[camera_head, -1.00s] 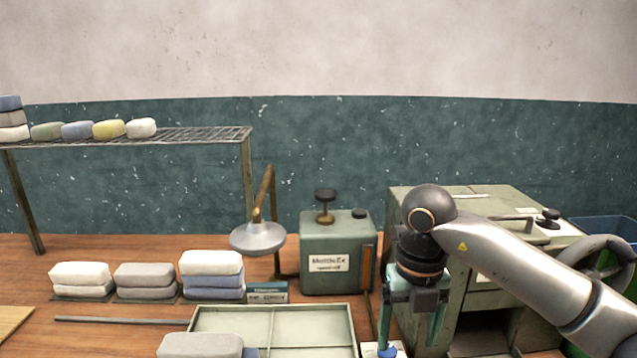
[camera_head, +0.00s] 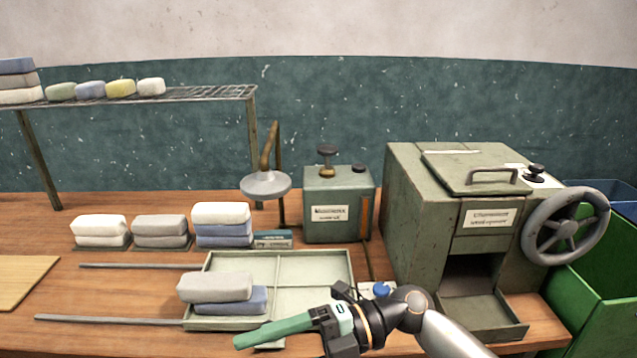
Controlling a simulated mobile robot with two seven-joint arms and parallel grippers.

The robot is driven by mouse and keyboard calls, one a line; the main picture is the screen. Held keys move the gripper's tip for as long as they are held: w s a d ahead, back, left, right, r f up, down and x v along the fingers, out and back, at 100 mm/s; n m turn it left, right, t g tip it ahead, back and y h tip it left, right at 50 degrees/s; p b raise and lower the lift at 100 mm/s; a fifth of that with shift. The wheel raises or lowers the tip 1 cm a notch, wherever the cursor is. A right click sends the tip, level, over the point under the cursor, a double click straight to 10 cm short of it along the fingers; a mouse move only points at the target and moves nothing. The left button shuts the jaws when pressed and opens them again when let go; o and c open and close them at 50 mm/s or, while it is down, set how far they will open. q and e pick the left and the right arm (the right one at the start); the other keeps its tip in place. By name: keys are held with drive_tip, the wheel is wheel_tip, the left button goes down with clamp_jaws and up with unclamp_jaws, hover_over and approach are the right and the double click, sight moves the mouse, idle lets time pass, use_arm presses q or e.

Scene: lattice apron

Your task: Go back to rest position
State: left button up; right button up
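My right gripper (camera_head: 275,332) is at the bottom centre, its arm coming in from the lower right. Its green fingers point left, in front of the tray's near edge. I see them from the side, so the gap between them does not show; I see nothing held. My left gripper is not in view. The shallow green tray (camera_head: 318,262) lies on the bench. A grey block (camera_head: 215,287) rests on a blue block (camera_head: 250,301) in its left part. A small blue knob (camera_head: 382,288) on a pale base stands right of the tray, just behind my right wrist.
The green machine (camera_head: 412,215) with a handwheel (camera_head: 567,226) stands at the right, beside a green bin (camera_head: 598,300). A wire rack (camera_head: 205,93) is at the back left.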

drive_tip(key=w+d+f+m+t+h+p, duration=0.15)
drive_tip(key=w+d+f+m+t, duration=0.35)
drive_tip(key=m+t, duration=0.7)
drive_tip(key=w+d+f+m+t+h+b, duration=0.1)
drive_tip(key=w+d+f+m+t+h, duration=0.15)
drive_tip(key=d+m+t, duration=0.65)
drive_tip(key=s+d+f+m+g+h, duration=0.1)
drive_tip(key=s+d+f+m+h, duration=0.25)
drive_tip(key=f+m, duration=0.35)
drive_tip(key=s+d+f+m+g+h, duration=0.1)
drive_tip(key=s+d+f+m+h, duration=0.1)
drive_tip(key=f+m+h, duration=0.45)
drive_tip(key=s+d+f+g+p, duration=0.1)
drive_tip(key=s+d+f+g, duration=0.3)
drive_tip(key=s+f, duration=0.6)
drive_tip(key=shift+s+d+f+g, duration=0.2)
drive_tip(key=shift+s+f+g, duration=0.15)
drive_tip(key=shift+f, duration=0.25)
